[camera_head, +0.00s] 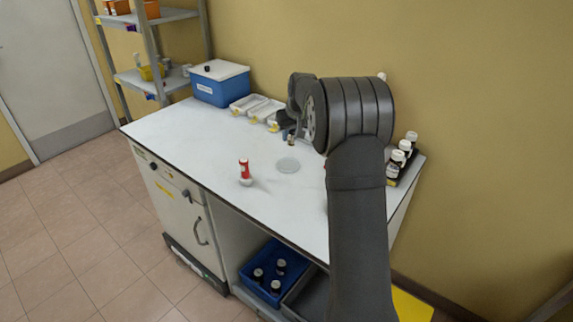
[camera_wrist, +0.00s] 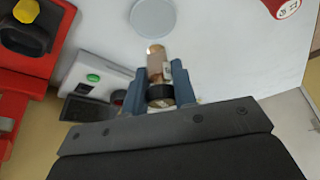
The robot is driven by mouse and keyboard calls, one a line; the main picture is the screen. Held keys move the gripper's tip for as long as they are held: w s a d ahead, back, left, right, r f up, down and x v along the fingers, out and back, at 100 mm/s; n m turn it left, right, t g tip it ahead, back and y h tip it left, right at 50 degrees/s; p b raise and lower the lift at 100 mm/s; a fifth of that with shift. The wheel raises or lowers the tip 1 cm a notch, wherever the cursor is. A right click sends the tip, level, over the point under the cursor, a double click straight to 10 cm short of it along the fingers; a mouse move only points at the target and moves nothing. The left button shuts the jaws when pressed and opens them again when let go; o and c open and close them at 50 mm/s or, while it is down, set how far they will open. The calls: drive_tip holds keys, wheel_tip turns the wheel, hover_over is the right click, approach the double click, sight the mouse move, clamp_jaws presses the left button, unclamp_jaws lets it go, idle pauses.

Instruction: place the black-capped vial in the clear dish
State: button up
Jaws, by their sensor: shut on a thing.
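My gripper (camera_head: 289,134) is shut on the black-capped vial (camera_head: 291,141) above the white bench top. In the wrist view, the blue-grey fingers of my gripper (camera_wrist: 161,88) close around the vial (camera_wrist: 156,66) near its black cap; its amber-tinted glass end points toward the dish. The clear dish (camera_head: 288,165) is a flat, pale round on the bench, just in front of the vial in the head view. The dish also shows at the top of the wrist view (camera_wrist: 153,14), apart from the vial. No contents are visible in it.
A red-and-white bottle (camera_head: 244,170) stands left of the dish. White trays (camera_head: 248,103) and a blue box (camera_head: 220,88) line the back. White-capped bottles (camera_head: 400,155) stand at the right edge. A device with a green button (camera_wrist: 93,78) shows in the wrist view. The bench's front left is clear.

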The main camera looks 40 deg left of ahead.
drive_tip(key=w+d, duration=0.5)
drive_tip(key=d, duration=0.3)
approach(287, 162)
drive_tip(key=shift+w+a+f+m, duration=0.1)
drive_tip(key=shift+w+a+m, duration=0.05)
drive_tip(key=shift+a, duration=0.25)
drive_tip(key=shift+w+a+f+m, duration=0.1)
drive_tip(key=shift+w+a+m, duration=0.1)
drive_tip(key=shift+a, duration=0.15)
drive_tip(key=shift+f, duration=1.85)
drive_tip(key=shift+f, duration=0.15)
drive_tip(key=o, duration=1)
